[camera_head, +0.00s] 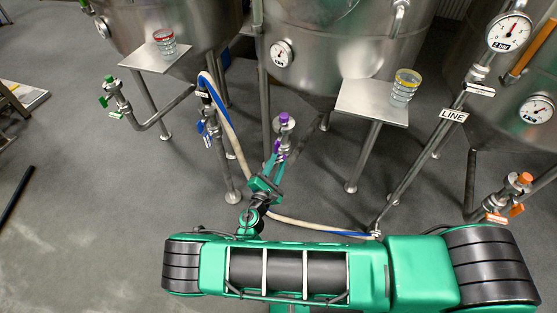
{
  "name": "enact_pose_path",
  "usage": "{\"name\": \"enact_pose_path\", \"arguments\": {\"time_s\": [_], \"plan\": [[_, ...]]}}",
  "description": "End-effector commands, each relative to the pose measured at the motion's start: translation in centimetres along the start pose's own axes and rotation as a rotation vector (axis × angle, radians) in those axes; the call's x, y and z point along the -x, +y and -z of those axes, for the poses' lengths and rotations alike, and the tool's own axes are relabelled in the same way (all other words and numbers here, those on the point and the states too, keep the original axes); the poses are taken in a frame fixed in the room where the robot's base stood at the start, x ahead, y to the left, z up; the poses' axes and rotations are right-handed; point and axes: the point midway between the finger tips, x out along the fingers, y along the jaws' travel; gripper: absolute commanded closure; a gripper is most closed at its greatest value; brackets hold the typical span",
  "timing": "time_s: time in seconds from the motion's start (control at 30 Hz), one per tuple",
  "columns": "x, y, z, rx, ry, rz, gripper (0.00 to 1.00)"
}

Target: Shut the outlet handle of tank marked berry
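Several steel tanks stand across the back, and no berry marking is readable here, so I cannot tell which tank it is. The purple-topped outlet valve (284,121) stands in the middle, with a purple handle (277,146) low on its left side. My gripper (274,160) is at this handle, its teal fingers pointing up toward it. I cannot tell whether they touch or close on it. Other outlets have a green handle (103,101), a blue handle (202,128) and an orange handle (516,210).
A left shelf (146,60) and a right shelf (362,108) each hold a glass. A blue and white hose (233,138) runs down behind my arm and along the floor. Floor at left is mostly clear.

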Motion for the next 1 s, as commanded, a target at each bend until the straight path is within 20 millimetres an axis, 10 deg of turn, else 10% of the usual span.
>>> {"name": "enact_pose_path", "arguments": {"time_s": [0.5, 0.63, 1.0], "plan": [[-1.9, 0.0, 0.0, -0.001, 0.0, 0.0, 0.71], [-1.8, 0.0, 0.0, -0.001, 0.0, 0.0, 1.0], [-1.8, -0.1, 0.0, -0.029, 0.0, 0.001, 1.0]]}}
